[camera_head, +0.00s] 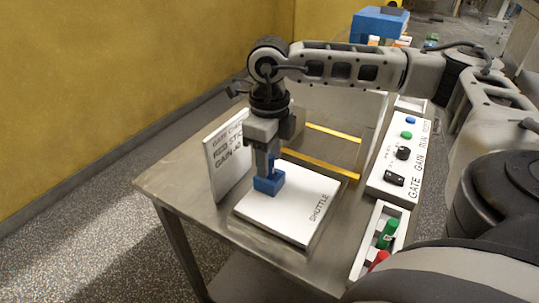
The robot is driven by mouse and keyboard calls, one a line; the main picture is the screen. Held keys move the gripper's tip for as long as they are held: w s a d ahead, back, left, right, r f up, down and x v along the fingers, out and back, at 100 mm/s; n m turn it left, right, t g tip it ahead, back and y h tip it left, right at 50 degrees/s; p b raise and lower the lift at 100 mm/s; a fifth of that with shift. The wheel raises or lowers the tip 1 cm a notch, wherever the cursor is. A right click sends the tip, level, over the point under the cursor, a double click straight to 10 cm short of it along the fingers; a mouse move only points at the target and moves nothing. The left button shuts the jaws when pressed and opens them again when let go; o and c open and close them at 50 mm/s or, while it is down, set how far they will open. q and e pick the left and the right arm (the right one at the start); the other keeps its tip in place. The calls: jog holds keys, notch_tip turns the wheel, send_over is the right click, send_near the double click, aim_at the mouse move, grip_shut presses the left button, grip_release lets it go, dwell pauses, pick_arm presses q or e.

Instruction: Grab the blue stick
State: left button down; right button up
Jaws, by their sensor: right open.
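The blue stick (269,185) has a wide blue base and a thin upright part. It sits near the back left of the white plate marked SHUTTLE (307,222). My right gripper (268,162) points straight down over it and is open. Its fingers are down at the upright part, and the top of the stick is partly hidden by them. I cannot tell whether they touch it. My left gripper is not in view.
A white sign (224,160) stands close left of my right gripper. A control panel (375,183) with buttons is on the right of the metal table (172,187). A tray (361,262) with green and red items is at front right. Yellow bars (325,166) lie behind the plate.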

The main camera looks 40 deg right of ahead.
jog(key=shift+f, duration=0.25)
grip_shut()
jog(key=shift+r, duration=0.15)
